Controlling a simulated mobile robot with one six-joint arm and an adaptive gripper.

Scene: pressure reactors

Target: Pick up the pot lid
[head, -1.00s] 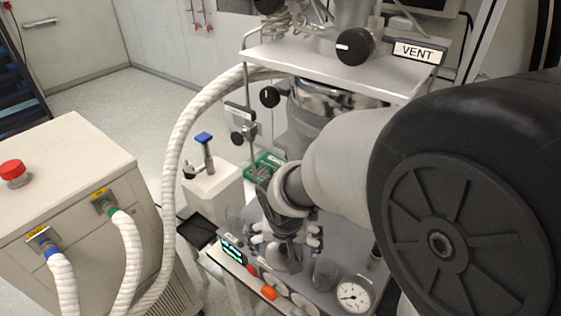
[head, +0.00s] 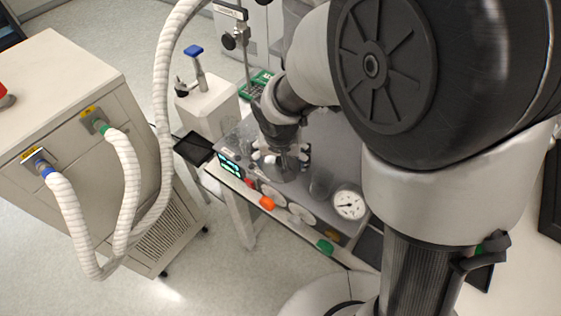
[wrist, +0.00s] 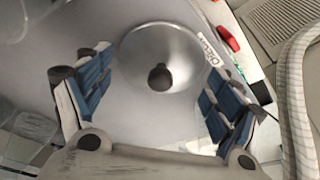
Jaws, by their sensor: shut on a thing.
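The pot lid (wrist: 160,52) is a shiny silver dome with a dark round knob, seen in the wrist view between the blue-padded fingers of my gripper (wrist: 158,88). My gripper is shut on it with the fingers set wide; the contact at the pads is hard to make out. In the head view my gripper (head: 280,158) points down over the grey instrument panel, with a silver rounded part, apparently the lid (head: 285,170), below it. Whether the lid is clear of the panel cannot be told.
A pressure gauge (head: 349,203) and orange knob (head: 267,203) are on the panel near my gripper. A white box with a blue-topped handle (head: 207,103) stands behind-left. A beige cabinet (head: 65,110) with white hoses (head: 128,190) is at left. Open floor shows between.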

